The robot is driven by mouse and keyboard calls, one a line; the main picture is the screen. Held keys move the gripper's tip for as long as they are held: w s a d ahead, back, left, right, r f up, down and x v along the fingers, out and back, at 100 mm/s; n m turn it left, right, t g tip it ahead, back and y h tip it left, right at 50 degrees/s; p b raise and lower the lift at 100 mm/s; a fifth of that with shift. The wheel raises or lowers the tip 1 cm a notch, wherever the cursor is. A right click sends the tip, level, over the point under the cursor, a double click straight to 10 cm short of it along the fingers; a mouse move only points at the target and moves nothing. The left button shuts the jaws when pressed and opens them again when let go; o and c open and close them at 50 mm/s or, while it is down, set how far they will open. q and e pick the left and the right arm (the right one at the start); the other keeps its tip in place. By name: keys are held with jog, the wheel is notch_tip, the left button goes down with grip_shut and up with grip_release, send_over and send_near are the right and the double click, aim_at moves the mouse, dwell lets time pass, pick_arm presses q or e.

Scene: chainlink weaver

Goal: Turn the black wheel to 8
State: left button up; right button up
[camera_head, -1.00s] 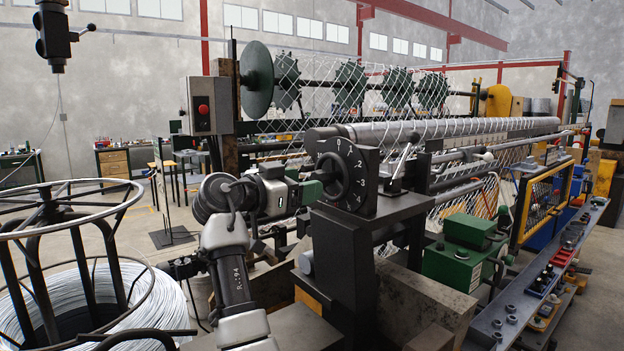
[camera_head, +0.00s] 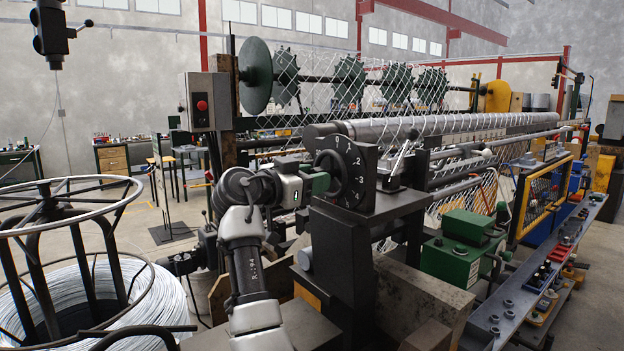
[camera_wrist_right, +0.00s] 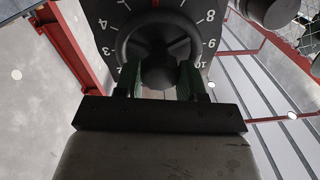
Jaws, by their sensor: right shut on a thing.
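The black wheel (camera_head: 334,176) sits on the face of a dark dial plate (camera_head: 363,170) with white numbers. In the right wrist view the wheel (camera_wrist_right: 160,45) fills the top middle. Numbers 2, 3 and 4 show to its left and 8, 9 and 10 to its right. A red mark shows at the wheel's top, near the picture's upper edge; any number there is cut off. My right gripper (camera_head: 318,183) is at the wheel. Its green fingers (camera_wrist_right: 160,80) are shut on the wheel's near part. My left gripper is not in view.
A long steel roller (camera_head: 440,127) with wire mesh runs behind the dial plate. A wire coil in a round stand (camera_head: 70,290) is at left. A green box (camera_head: 450,262) and a blue-grey rail (camera_head: 530,285) are at right. A control box with a red button (camera_head: 202,104) stands behind.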

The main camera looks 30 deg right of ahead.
jog(key=shift+f+m+b, duration=0.1)
jog(key=shift+m+b, duration=4.3)
jog(key=shift+m, duration=1.6)
jog(key=o, duration=0.9)
jog(key=a+b, duration=0.1)
jog(key=a, duration=0.6)
jog(key=s+a+b, duration=0.1)
jog(key=a, duration=0.3)
jog(key=shift+f+b, duration=0.15)
jog(key=shift+b, duration=0.2)
